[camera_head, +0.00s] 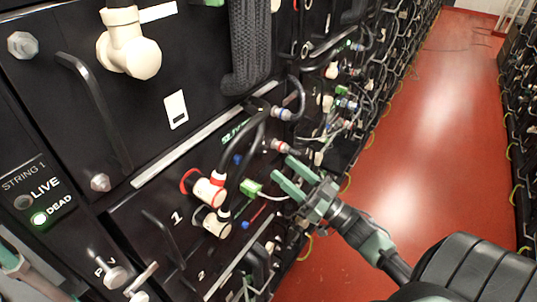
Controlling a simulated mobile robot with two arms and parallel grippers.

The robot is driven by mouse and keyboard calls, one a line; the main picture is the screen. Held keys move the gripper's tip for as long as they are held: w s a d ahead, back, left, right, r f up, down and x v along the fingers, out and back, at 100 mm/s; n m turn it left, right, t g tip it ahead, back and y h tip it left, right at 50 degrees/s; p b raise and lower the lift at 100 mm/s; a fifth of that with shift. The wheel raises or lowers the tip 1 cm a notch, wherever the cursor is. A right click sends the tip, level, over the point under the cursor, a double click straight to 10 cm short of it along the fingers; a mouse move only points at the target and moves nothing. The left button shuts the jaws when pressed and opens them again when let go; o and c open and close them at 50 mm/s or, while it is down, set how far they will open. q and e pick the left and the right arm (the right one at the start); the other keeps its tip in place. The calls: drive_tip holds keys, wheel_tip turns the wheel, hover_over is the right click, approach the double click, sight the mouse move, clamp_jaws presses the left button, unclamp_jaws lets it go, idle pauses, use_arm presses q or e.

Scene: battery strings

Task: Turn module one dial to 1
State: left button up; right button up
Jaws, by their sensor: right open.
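My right gripper (281,167) has green fingers spread apart, empty, just right of the green plug and near a cable plug; contact is unclear. A grey-green piece at the lower left edge looks like part of my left gripper (14,262), mostly cut off.
A String 1 panel (38,190) at left has its green DEAD lamp lit. Black cables (240,145) loop beside the module. Handles and bolts stick out at lower left. A red aisle floor (405,150) lies clear between the racks.

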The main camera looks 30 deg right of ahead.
sight(266, 154)
drive_tip(key=p+x, duration=0.1)
drive_tip(key=x, duration=0.4)
drive_tip(key=shift+w+a+r+p, duration=0.1)
drive_tip(key=shift+w+r+p, duration=0.05)
drive_tip(key=shift+w+p, duration=0.2)
drive_tip(key=shift+w+a+r, duration=0.1)
drive_tip(key=shift+w+a, duration=0.1)
drive_tip(key=shift+w, duration=0.25)
clamp_jaws()
